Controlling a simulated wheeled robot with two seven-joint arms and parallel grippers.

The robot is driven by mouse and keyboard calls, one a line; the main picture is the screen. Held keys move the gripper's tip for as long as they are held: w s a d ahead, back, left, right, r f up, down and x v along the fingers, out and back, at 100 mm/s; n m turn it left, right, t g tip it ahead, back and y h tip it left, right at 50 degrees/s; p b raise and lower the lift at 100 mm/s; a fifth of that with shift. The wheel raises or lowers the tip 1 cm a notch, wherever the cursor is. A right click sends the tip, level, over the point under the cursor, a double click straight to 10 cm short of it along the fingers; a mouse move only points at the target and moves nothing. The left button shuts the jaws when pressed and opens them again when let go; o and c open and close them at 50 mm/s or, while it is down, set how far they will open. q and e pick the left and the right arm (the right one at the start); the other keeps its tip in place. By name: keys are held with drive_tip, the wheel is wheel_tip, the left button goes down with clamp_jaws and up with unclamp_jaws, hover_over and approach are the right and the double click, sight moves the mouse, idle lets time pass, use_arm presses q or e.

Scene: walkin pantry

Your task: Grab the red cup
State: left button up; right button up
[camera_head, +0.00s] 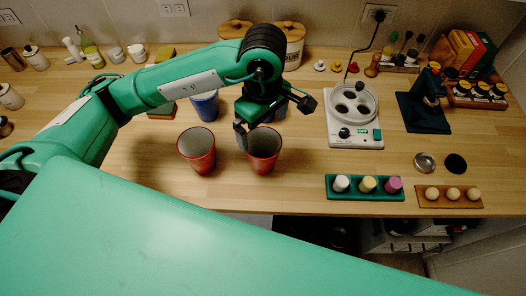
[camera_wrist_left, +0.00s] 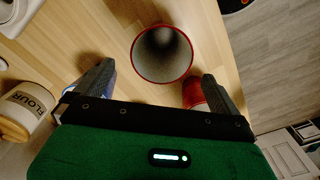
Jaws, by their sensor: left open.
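Two red cups stand upright on the wooden counter in the head view, a left one (camera_head: 196,150) and a right one (camera_head: 264,152). My left gripper (camera_head: 244,130) is open and low, close beside the right cup at its upper left; contact cannot be told. In the left wrist view, a red-rimmed, grey-lined cup (camera_wrist_left: 162,54) lies just ahead of and between the spread fingers of my gripper (camera_wrist_left: 157,82). Another red cup (camera_wrist_left: 193,93) is partly hidden by the right finger. My right gripper is not in view.
A white hotplate-like device (camera_head: 354,132) and a green tray with colored pegs (camera_head: 364,195) stand to the right. The counter's front edge lies close below the cups.

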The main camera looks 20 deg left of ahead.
sight(263, 149)
use_arm(q)
drive_tip(key=f+p, duration=0.1)
drive_tip(key=f, duration=0.2)
drive_tip(key=f+p, duration=0.1)
drive_tip(key=f, duration=0.2)
drive_tip(key=f+p, duration=0.1)
drive_tip(key=f, duration=0.2)
drive_tip(key=shift+s, duration=0.25)
drive_tip(key=shift+f, duration=0.3)
drive_tip(key=shift+w, duration=0.1)
drive_tip(key=shift+c, duration=0.2)
drive_tip(key=c, duration=0.9)
